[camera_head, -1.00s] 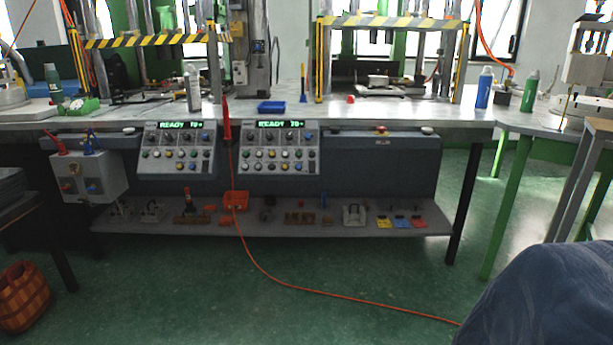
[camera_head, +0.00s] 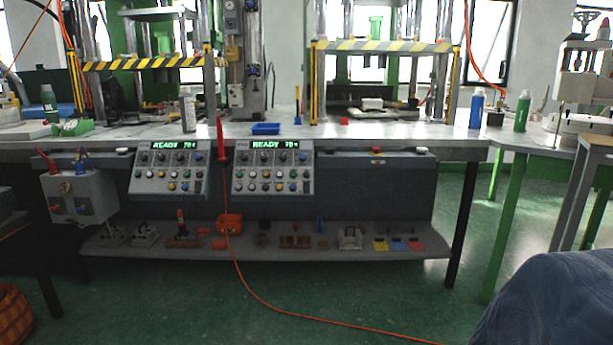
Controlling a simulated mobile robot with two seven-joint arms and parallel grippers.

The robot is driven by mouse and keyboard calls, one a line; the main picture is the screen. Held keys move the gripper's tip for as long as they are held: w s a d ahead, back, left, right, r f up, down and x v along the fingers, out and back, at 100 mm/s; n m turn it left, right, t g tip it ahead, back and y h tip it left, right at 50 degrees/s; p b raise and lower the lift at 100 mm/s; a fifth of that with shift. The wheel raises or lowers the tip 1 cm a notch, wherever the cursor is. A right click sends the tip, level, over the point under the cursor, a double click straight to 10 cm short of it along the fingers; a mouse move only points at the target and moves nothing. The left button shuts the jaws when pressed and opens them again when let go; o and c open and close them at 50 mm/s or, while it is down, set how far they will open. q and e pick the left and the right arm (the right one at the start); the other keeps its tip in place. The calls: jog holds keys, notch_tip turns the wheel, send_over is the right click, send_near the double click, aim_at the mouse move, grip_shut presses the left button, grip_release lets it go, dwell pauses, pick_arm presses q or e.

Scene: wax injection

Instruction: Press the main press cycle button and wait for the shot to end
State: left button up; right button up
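Two grey control panels hang on the front of the long bench, the left panel (camera_head: 168,181) and the right panel (camera_head: 272,181). Each carries several knobs and coloured buttons. The left display (camera_head: 174,144) and the right display (camera_head: 274,144) both read READY in green, with a small number that is hard to read. A red button (camera_head: 376,149) and a pale round button (camera_head: 421,150) sit along the bench front further right; another pale button (camera_head: 122,150) is at left. I cannot tell which is the main press cycle button. Neither gripper is in view.
A press with a striped guard bar (camera_head: 382,46) stands on the bench at right, another striped bar (camera_head: 142,63) at left. An orange cable (camera_head: 243,280) runs across the green floor. A blue cloth-covered shape (camera_head: 550,305) fills the lower right corner.

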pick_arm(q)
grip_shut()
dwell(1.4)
